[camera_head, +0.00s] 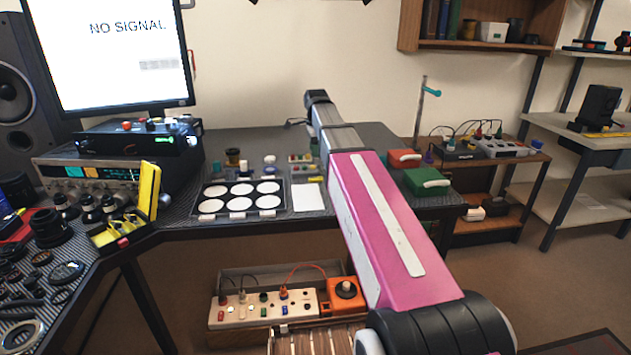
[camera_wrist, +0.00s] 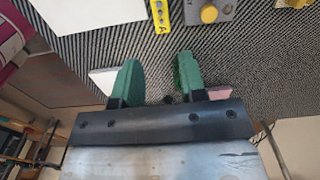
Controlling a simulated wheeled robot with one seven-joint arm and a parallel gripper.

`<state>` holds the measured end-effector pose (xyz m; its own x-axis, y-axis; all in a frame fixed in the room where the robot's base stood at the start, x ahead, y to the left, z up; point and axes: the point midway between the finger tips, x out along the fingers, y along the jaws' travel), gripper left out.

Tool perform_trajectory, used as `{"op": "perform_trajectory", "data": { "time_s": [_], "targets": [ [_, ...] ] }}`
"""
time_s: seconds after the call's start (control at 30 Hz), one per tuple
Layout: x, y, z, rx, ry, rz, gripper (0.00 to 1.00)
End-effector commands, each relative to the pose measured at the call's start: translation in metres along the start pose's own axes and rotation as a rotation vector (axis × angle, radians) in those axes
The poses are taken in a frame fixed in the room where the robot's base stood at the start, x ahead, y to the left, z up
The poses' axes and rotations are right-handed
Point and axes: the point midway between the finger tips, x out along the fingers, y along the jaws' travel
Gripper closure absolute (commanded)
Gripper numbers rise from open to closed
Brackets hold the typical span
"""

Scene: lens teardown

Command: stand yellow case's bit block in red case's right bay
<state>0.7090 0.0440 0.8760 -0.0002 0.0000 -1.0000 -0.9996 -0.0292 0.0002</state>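The yellow case (camera_head: 148,196) stands open on the dark bench at the left in the head view, its lid upright. Its yellow tray (camera_head: 116,233) has dark hollows; I cannot make out the bit block in it. An orange-red case (camera_head: 404,157) with a white handle looks closed on the back desk; its bays do not show. Another red object (camera_head: 14,228) lies at the left edge, too cut off to identify. My gripper (camera_wrist: 157,70) shows green fingers, apart with nothing between them, over the striped desk top in the wrist view. In the head view I cannot make out its fingers.
A green case (camera_head: 427,181) sits beside the orange-red one. A black tray of white discs (camera_head: 238,198) and a white sheet (camera_head: 308,197) lie mid-desk. Lens parts (camera_head: 52,229) crowd the left bench. A yellow label (camera_wrist: 161,14) and a yellow-knobbed block (camera_wrist: 209,13) lie past my fingers.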

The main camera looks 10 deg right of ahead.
Motion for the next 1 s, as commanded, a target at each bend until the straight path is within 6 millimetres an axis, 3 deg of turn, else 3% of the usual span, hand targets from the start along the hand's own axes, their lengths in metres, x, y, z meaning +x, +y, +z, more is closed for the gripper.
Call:
{"op": "perform_trajectory", "data": {
  "time_s": [0.17, 0.5, 0.77, 1.0],
  "targets": [
    [0.006, 0.0, 0.0, 0.035, 0.0, 0.0, 0.62],
    [0.05, 0.0, 0.0, 0.032, 0.0, 0.002, 0.62],
    [0.064, -0.001, 0.0, 0.031, 0.0, 0.0, 0.62],
    [0.094, -0.002, 0.002, 0.031, 0.0, 0.001, 0.62]
  ]
}}
